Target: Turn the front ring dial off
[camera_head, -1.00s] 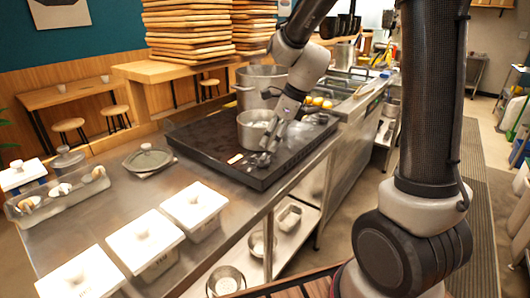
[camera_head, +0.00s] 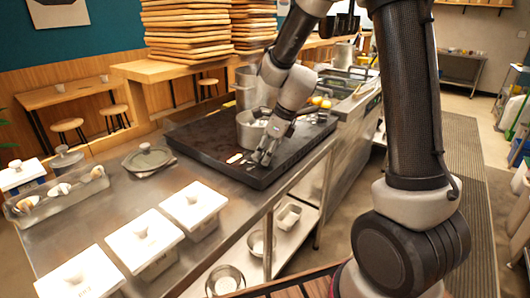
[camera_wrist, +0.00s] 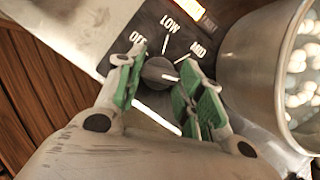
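The front ring dial (camera_wrist: 155,73) is a dark round knob with a white pointer line, on a black panel marked OFF, LOW and MID. In the wrist view its pointer line faces right, away from OFF. My gripper (camera_wrist: 160,66) has its green-padded fingers apart, one on each side of the dial. The gap to each pad is small, and I cannot tell whether either pad touches. In the head view my gripper (camera_head: 262,158) is at the front edge of the black stove (camera_head: 215,150), and the dial is not clear there.
A metal pot (camera_head: 246,132) stands on the stove close behind my gripper. It shows at the right in the wrist view (camera_wrist: 255,75) with pale round things inside. A taller pot (camera_head: 243,88) stands behind. White lidded containers (camera_head: 140,240) line the counter at left.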

